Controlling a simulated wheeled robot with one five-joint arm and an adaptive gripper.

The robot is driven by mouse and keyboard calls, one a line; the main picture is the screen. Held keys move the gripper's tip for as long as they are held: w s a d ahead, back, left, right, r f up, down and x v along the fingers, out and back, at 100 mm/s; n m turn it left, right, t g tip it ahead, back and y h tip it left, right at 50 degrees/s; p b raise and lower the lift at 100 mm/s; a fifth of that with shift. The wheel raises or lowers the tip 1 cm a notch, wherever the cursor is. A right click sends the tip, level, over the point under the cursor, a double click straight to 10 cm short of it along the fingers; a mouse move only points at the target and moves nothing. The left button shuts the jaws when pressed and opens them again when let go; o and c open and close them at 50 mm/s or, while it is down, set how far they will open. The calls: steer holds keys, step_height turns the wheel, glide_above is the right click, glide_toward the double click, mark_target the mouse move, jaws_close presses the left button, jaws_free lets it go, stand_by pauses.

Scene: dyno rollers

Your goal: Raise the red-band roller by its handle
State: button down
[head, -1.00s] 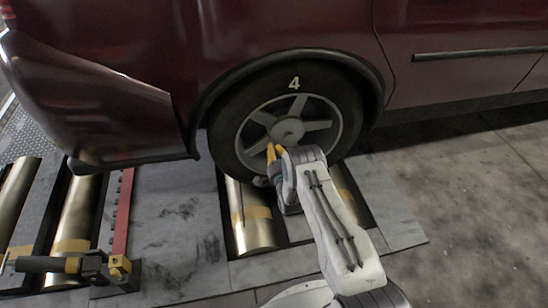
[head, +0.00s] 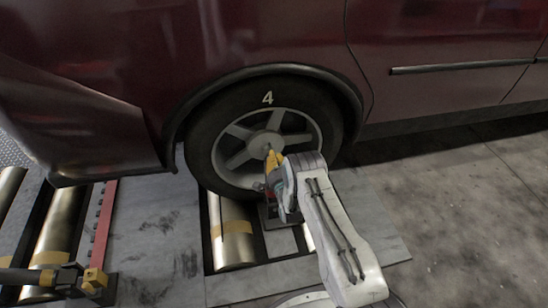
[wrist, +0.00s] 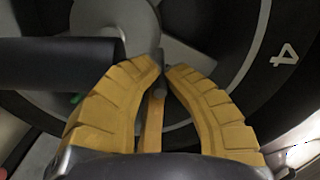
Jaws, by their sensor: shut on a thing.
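My gripper (head: 271,158) is in front of the lower part of the wheel, its yellow fingers pointing up. In the wrist view its fingertips (wrist: 161,68) come together around a narrow grey-and-yellow piece, which seems part of the handle. A thick dark bar (wrist: 55,62), perhaps the handle's grip, runs in from the left to the fingers. A small red patch (head: 268,187) shows beside the gripper. The roller (head: 231,232) below the wheel shows a tan-yellow band; I cannot make out a red band on it. My arm hides much of the area behind it.
The dark red car's wheel (head: 263,140), marked 4, stands close behind my gripper. At the lower left, a black handle (head: 22,276) with a yellow-ended block lies beside another roller (head: 57,235) and a red strip (head: 103,225). The floor at the right (head: 455,210) is clear.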

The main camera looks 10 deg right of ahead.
steer(key=shift+d+r, duration=0.15)
steer(key=shift+d, duration=0.15)
steer(key=c, duration=1.5)
jaws_free()
steer(key=shift+d, duration=0.15)
steer(key=shift+o, duration=1)
steer(key=shift+a, duration=0.2)
steer(key=shift+s+f, duration=0.2)
steer(key=shift+s, duration=0.35)
steer(key=s, duration=1.1)
steer(key=shift+w+r, duration=0.1)
steer(key=shift+r, duration=0.1)
